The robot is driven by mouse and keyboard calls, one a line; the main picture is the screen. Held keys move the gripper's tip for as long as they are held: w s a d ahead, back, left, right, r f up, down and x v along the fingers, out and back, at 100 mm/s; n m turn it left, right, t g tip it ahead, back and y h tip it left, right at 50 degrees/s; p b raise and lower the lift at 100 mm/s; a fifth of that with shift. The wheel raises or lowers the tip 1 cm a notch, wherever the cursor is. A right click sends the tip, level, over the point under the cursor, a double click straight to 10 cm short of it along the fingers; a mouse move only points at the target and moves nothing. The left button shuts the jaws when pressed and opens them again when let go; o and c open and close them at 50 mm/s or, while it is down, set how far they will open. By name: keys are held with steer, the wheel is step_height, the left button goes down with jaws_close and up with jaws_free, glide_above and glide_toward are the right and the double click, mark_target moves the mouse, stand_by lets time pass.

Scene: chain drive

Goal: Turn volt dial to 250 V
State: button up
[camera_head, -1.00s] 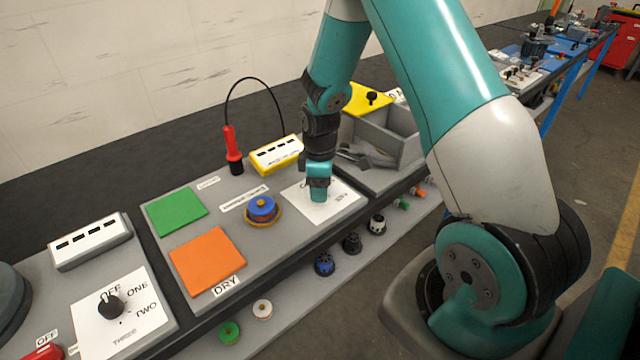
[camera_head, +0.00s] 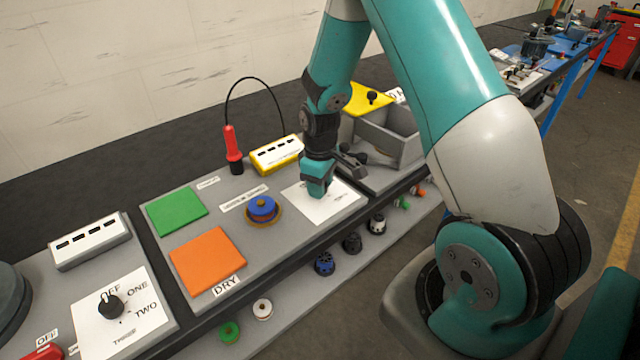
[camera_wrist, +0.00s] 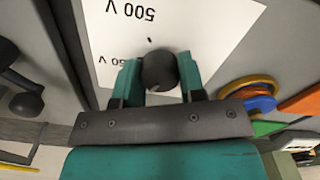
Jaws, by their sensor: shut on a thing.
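The volt dial's white plate (camera_head: 338,203) lies on the grey panel in the head view, partly covered by my gripper (camera_head: 317,190). In the wrist view the plate (camera_wrist: 220,25) carries the label "500 V" at the top and a partly hidden label ending in "0 V" at the left. The black round dial knob (camera_wrist: 159,71) sits between the two teal fingers of my gripper (camera_wrist: 160,78), which are shut on it. The knob's pointer is not clear in the wrist view. In the head view the knob is hidden by the gripper.
A blue and yellow round piece (camera_head: 262,209), an orange square (camera_head: 207,260) and a green square (camera_head: 177,211) lie left of the dial. A yellow box (camera_head: 277,155) and a red probe (camera_head: 231,145) stand behind. A grey open bin (camera_head: 400,150) stands to the right.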

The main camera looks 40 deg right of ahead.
steer(key=m, duration=0.4)
steer(key=shift+m, duration=0.3)
steer(key=m, duration=0.4)
steer(key=shift+m, duration=0.4)
steer(key=o, duration=0.9)
steer(key=shift+o, duration=0.2)
steer(key=shift+r, duration=0.1)
step_height(320, 180, up, 17)
steer(key=b, duration=0.1)
steer(key=shift+r, duration=0.15)
steer(key=shift+a, duration=0.15)
